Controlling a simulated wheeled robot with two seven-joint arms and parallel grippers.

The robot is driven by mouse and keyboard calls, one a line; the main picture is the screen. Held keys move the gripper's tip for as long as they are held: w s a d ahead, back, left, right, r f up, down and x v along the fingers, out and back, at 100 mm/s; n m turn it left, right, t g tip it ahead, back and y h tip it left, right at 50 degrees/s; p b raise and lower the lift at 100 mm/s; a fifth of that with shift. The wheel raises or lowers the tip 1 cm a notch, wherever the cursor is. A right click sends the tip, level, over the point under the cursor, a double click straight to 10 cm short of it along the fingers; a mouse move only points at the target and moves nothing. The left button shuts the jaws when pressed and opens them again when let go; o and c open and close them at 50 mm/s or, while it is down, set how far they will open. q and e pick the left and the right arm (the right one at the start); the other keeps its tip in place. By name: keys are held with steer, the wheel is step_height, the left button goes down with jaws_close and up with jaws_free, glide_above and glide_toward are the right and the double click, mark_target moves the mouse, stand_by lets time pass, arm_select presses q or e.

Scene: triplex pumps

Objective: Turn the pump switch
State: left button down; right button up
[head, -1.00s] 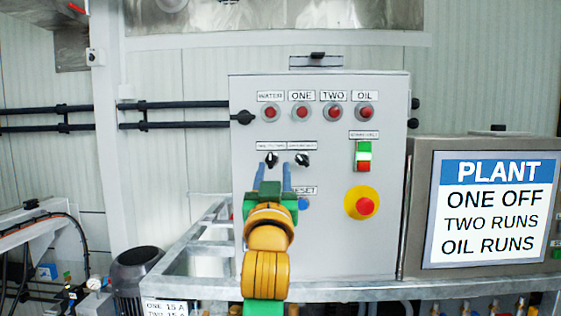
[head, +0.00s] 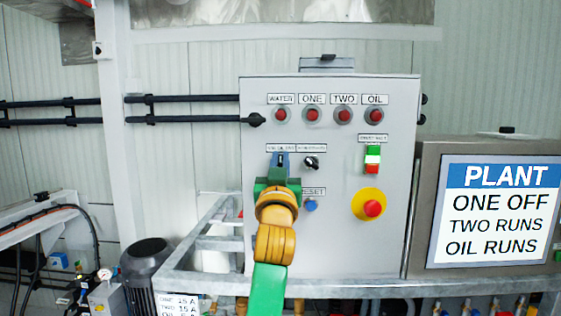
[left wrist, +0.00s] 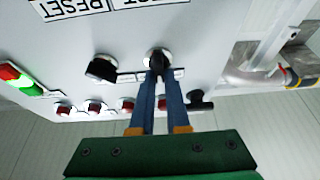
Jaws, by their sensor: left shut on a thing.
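The grey control panel (head: 335,235) stands upright in front of me. It has two black rotary switches below a row of red lamps. My left gripper (head: 279,160) reaches up to the left switch and mostly hides it in the head view. In the left wrist view, seen upside down, the blue fingers (left wrist: 160,76) are close together on the black knob of that left switch (left wrist: 157,58). The right switch (head: 311,163) is free, and it also shows in the left wrist view (left wrist: 102,68). The small switch labels are too blurred to read. My right gripper is not in view.
A red emergency button (head: 373,208) on a yellow disc, a green and red button block (head: 373,160) and a blue reset button (head: 311,206) sit on the panel. The plant sign (head: 495,210) is at right. A metal rail (head: 350,288) runs below.

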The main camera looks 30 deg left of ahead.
arm_select(q)
steer(key=shift+m, duration=0.3)
steer(key=shift+w+d+f+m+t+h+p, duration=0.15)
steer(key=shift+m+h+p, duration=1)
steer(key=shift+m, duration=0.8)
steer(key=shift+s+r+m+t+h+p, duration=0.1)
steer(key=shift+m+t+h+p, duration=0.1)
steer(key=shift+m+h+p, duration=1.35)
steer(key=shift+w+d+f+m+t+h+p, duration=0.15)
steer(key=shift+m+h+p, duration=0.55)
steer(key=shift+m, duration=1.7)
steer(key=shift+y+p, duration=0.3)
steer(key=c, duration=0.9)
jaws_free()
steer(key=shift+a, duration=0.1)
steer(key=shift+s, duration=0.1)
